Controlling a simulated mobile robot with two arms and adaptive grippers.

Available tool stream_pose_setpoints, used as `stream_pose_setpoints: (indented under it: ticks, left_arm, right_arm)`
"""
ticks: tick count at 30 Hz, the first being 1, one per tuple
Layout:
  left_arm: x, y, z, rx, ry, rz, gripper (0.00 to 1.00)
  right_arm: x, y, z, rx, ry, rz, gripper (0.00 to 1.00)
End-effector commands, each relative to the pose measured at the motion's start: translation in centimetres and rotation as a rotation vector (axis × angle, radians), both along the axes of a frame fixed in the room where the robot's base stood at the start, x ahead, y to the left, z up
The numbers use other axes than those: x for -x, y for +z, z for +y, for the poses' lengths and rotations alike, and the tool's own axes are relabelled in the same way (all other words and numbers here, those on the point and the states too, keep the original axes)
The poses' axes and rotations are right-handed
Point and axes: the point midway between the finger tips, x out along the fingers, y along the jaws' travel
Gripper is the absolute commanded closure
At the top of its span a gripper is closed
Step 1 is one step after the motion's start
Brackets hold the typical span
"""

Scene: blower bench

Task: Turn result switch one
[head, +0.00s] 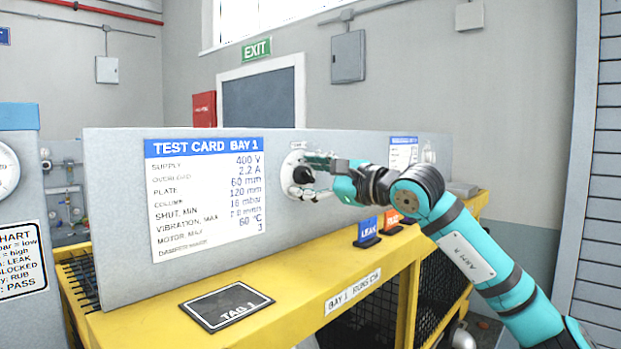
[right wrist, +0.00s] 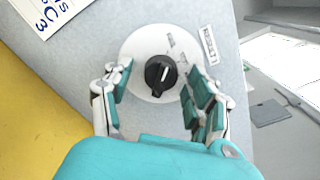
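The switch is a black rotary knob (right wrist: 160,76) with a white pointer line on a round white plate (right wrist: 140,50), fixed to a grey upright panel (head: 118,200). In the head view the knob (head: 303,175) is partly hidden by my right gripper (head: 310,177). In the right wrist view my right gripper (right wrist: 158,98) is open, with one finger on each side of the knob and visible gaps between them. A small label (right wrist: 209,45) sits beside the plate, too small to read. My left gripper is not in view.
A test card (head: 206,200) is on the panel left of the switch. A yellow bench (head: 300,275) bears a black tag plate (head: 226,306), a blue LEAK sign (head: 367,230) and an orange sign (head: 393,219).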

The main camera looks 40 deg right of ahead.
Motion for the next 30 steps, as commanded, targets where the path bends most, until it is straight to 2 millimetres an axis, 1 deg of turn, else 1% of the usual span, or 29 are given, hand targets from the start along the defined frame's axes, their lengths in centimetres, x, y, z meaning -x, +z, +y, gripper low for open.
stream_pose_setpoints:
  ticks: [10,16,23,29,30]
  left_arm:
    - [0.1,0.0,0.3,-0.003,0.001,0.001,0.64]
    - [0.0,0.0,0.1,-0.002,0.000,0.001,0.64]
    - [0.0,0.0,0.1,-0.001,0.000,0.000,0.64]
    - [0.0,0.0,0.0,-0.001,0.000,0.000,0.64]
    - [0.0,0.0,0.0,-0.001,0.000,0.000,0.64]
  right_arm:
    - [0.2,-0.1,0.1,-0.002,0.001,0.002,0.42]
    - [1.3,-0.2,0.1,-0.004,0.006,0.003,0.42]
    - [3.3,-0.1,-0.2,-0.003,0.002,0.001,0.42]
    - [6.3,-0.1,-0.6,-0.005,0.000,-0.001,0.42]
    - [7.0,0.0,-0.6,-0.005,0.001,-0.002,0.42]
